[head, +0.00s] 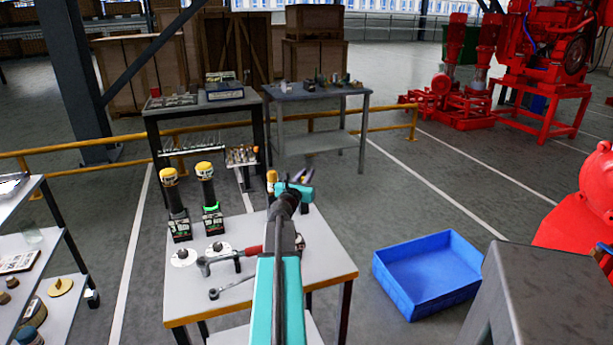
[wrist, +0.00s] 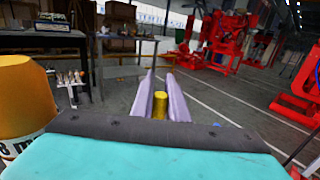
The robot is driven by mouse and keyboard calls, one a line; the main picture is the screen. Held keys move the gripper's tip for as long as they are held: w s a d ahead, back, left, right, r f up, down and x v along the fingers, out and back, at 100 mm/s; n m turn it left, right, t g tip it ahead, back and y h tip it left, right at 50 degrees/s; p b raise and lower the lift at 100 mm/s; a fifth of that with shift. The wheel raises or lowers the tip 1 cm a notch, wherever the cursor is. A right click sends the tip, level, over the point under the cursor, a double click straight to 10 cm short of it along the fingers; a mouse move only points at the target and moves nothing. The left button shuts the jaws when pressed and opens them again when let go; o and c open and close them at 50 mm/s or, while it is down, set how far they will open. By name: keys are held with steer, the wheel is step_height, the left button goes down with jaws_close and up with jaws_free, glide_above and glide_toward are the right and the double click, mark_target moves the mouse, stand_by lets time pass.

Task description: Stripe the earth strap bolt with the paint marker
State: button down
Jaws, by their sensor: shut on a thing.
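My gripper (head: 299,178) is at the end of my teal arm, above the far right part of the near table. In the wrist view its two pale purple fingers (wrist: 162,82) are shut on a short yellow cylinder (wrist: 160,104), which looks like the paint marker. The fingers hide its sides, and its tip cannot be made out. I cannot pick out the earth strap bolt in either view. Red pump machinery (head: 548,50) stands at the far right, well away from my gripper, and also shows in the wrist view (wrist: 225,42).
The near table (head: 325,262) holds two yellow-capped dark cylinders (head: 205,185) and a red-handled tool (head: 230,258). An orange-yellow capped object (wrist: 22,95) is close left of my gripper. A blue bin (head: 428,272) lies on the floor. Yellow rails (head: 400,125) cross behind.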

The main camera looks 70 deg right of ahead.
steer(key=shift+f, duration=0.3)
steer(key=c, duration=1.7)
jaws_free()
steer(key=shift+o, duration=0.2)
steer(key=shift+a, duration=0.2)
steer(key=a+p, duration=0.1)
steer(key=a, duration=1)
steer(key=shift+a, duration=0.2)
steer(key=shift+s+a+p, duration=0.1)
steer(key=shift+a+p, duration=0.15)
steer(key=shift+p, duration=0.3)
steer(key=a+p, duration=0.1)
steer(key=p, duration=0.2)
steer(key=shift+a, duration=0.2)
